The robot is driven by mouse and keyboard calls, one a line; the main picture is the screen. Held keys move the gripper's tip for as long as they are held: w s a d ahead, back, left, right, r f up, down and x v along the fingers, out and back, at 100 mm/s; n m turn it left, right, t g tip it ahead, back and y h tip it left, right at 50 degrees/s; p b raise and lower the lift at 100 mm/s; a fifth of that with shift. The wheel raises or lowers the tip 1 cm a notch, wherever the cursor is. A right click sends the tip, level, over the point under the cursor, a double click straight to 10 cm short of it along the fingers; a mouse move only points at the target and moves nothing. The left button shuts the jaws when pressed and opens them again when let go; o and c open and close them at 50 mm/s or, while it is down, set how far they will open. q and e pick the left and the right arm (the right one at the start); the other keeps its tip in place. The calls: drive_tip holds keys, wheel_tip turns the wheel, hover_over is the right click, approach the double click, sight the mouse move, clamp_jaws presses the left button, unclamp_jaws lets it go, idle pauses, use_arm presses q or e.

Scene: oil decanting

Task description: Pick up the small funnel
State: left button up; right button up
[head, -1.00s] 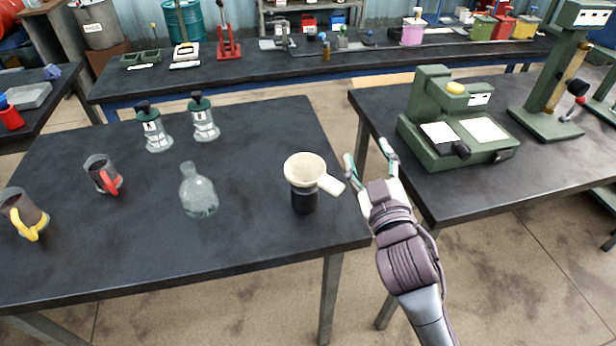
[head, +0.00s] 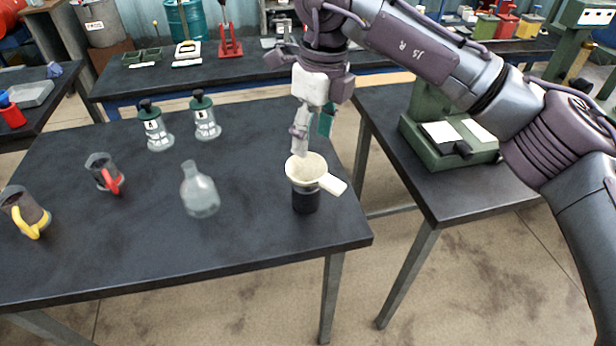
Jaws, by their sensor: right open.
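The small funnel (head: 306,169) is cream-white with a flat handle tab (head: 332,184) pointing right. It sits mouth up on a dark cylindrical holder (head: 306,199) near the right edge of the black table. My right gripper (head: 313,138) is just above and behind the funnel's rim, pointing down. Its fingers are apart and empty; one fingertip is close to the far rim, and I cannot tell if it touches. My left gripper is not in the head view.
A clear glass bottle (head: 199,190) stands left of the funnel. Two green-capped bottles (head: 154,127) (head: 204,117) stand behind it. A red-handled mug (head: 104,172) and a yellow-handled mug (head: 24,212) are at the left. A green machine (head: 440,150) stands on the right table. The table front is clear.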

drive_tip(key=d+r+h, duration=0.1)
drive_tip(key=d, duration=0.1)
drive_tip(key=p, duration=0.2)
hover_over(325, 178)
drive_tip(key=shift+m, duration=0.3)
drive_tip(key=f, duration=0.8)
drive_tip(key=shift+s+d, duration=0.2)
drive_tip(key=shift+s, duration=0.05)
drive_tip(key=shift+a+f+p, duration=0.1)
drive_tip(key=shift+f+p, duration=0.2)
drive_tip(key=shift+f, duration=0.3)
drive_tip(key=f, duration=0.1)
drive_tip(key=f+p, duration=0.1)
drive_tip(key=f, duration=0.1)
drive_tip(key=shift+w+a+f, duration=0.1)
drive_tip(key=shift+w+f, duration=0.15)
drive_tip(key=shift+f, duration=0.35)
clamp_jaws()
